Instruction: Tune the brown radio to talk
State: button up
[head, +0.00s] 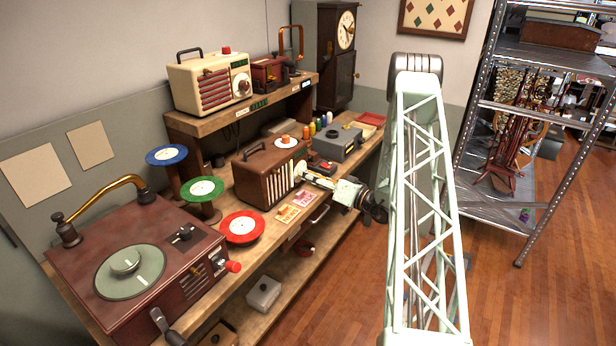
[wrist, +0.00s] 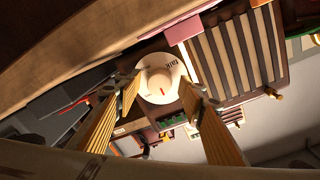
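The brown radio (head: 262,178) stands on the workbench, its striped grille facing the room. In the wrist view its striped front (wrist: 232,62) is at the upper right and appears turned over. Its round white dial (wrist: 157,70) has a pale knob with a red mark that points down in that picture. Small lettering on the dial's upper right rim is hard to read. My gripper (wrist: 160,92) is open, with one ribbed finger on each side of the dial. I cannot tell whether they touch it. In the head view my gripper (head: 312,178) is at the radio's right end.
A cream radio (head: 210,84) sits on the shelf above. A grey device (head: 338,142) stands behind my gripper. Small cards (head: 296,206) lie in front of the radio. Red (head: 242,227), green (head: 202,189) and blue (head: 167,155) discs on stands are to the left.

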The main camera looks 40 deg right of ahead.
jog(key=shift+c, duration=0.5)
jog(key=c, duration=0.7)
jog(key=shift+c, duration=0.2)
